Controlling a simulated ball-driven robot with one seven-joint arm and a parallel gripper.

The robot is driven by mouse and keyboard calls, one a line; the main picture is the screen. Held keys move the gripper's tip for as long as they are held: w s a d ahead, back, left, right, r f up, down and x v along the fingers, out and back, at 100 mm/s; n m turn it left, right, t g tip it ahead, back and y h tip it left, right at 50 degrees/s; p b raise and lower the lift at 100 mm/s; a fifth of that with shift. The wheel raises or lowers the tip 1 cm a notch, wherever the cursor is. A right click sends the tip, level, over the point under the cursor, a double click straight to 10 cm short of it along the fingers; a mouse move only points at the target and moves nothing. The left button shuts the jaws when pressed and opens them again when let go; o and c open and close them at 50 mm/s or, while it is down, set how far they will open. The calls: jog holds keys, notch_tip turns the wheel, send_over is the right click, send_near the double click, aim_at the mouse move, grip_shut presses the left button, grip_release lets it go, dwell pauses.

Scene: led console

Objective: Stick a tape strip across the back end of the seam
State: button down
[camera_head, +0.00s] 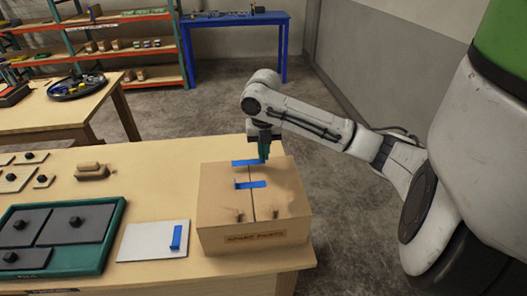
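A cardboard box (222,205) stands at the table's right end, with a dark seam running from front to back across its top. One blue tape strip (252,184) lies across the seam near its middle. A second blue strip (245,162) shows at the back end of the seam; whether it lies flat on the box is too small to tell. My gripper (264,152) points down at the box's back edge, with teal fingers touching or just beside this strip's right end. I cannot tell whether the fingers grip it. Another blue strip (176,238) is on a white card (150,243).
Left of the card is a green tray (104,243) with dark knobbed plates. A brown block (92,172) and several small knobbed tiles (36,157) lie behind it. Another table, shelves and a blue bench (236,20) stand farther back.

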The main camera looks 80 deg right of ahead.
jog(key=shift+f+b, duration=1.1)
jog(key=shift+f, duration=0.55)
dwell(2.6)
jog(key=c, duration=1.2)
grip_release()
jog(key=shift+r, duration=0.1)
jog(key=shift+c, duration=0.2)
jog(key=shift+r, duration=0.1)
notch_tip(320, 180, up, 11)
jog(key=shift+f, duration=0.15)
